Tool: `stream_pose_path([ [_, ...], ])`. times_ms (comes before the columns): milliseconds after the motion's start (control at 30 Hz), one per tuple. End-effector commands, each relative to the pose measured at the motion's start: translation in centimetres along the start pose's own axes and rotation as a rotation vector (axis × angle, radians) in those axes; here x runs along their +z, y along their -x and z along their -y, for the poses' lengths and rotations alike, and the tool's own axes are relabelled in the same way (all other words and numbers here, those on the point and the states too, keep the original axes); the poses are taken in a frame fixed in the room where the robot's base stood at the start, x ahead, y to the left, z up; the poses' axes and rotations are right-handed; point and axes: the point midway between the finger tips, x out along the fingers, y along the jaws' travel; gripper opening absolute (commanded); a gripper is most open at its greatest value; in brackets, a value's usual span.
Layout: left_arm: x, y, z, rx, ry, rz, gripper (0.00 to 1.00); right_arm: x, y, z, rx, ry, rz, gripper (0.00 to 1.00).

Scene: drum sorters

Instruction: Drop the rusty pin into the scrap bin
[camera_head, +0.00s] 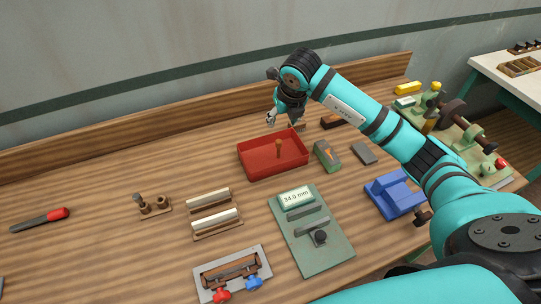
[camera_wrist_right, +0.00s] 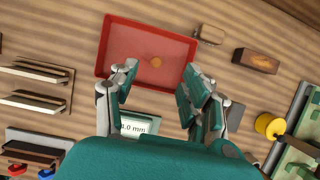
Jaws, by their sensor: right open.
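The red scrap bin (camera_head: 256,171) sits at the back middle of the table; it also shows in the right wrist view (camera_wrist_right: 112,50). The rusty pin (camera_head: 278,149) is an orange-brown peg inside the bin's outline, looking upright. In the right wrist view the pin (camera_wrist_right: 155,62) shows end-on as a small disc. I cannot tell whether it touches the bin floor. My right gripper (camera_head: 284,120) is above the bin's back side, with its fingers (camera_wrist_right: 163,88) spread apart and nothing between them. My left gripper is not in view.
A green gauge reading 34.9 mm (camera_head: 325,246) lies in front of the bin. A green-grey box (camera_head: 327,155) and a blue block (camera_head: 394,194) stand to the right. Wooden racks (camera_head: 217,224) and a red-handled tool (camera_head: 40,219) lie left.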

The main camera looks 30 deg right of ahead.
Motion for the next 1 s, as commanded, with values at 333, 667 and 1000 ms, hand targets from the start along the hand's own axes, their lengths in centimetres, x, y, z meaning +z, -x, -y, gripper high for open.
stream_pose_path([
  [333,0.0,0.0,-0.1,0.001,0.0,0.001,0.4,0.0,5.7,0.0,0.0,0.0,0.001,0.48],
  [667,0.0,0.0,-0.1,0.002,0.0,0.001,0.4,-0.1,6.2,0.0,0.0,0.0,-0.002,0.48],
  [1000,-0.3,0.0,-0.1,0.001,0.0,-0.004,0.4,-0.1,6.2,0.0,0.0,0.0,-0.002,0.48],
])
